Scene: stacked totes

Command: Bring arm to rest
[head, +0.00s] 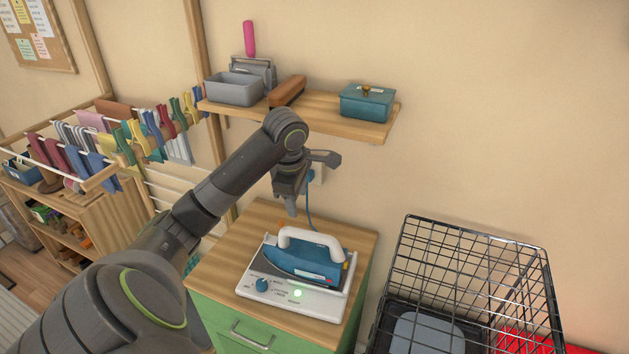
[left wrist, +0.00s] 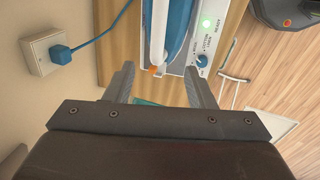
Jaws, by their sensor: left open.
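My left arm reaches in from the left in the head view. Its gripper (head: 292,203) hangs above the back of the wooden-topped cabinet (head: 213,269), just behind and above the iron. In the left wrist view the two fingers of the gripper (left wrist: 160,88) are spread apart with nothing between them. The blue and white iron (head: 305,262) sits on its white base (head: 323,303), which has a lit green light. The iron also shows beyond the fingers in the left wrist view (left wrist: 172,35). My right gripper is in neither view.
A wall shelf (head: 336,119) holds a grey bin (head: 233,90) and a teal box (head: 367,103) near my arm. A wire crate (head: 470,260) stands right of the cabinet. A drying rack with cloths (head: 60,145) is at left. A blue plug (left wrist: 60,54) with cord sits in a wall socket.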

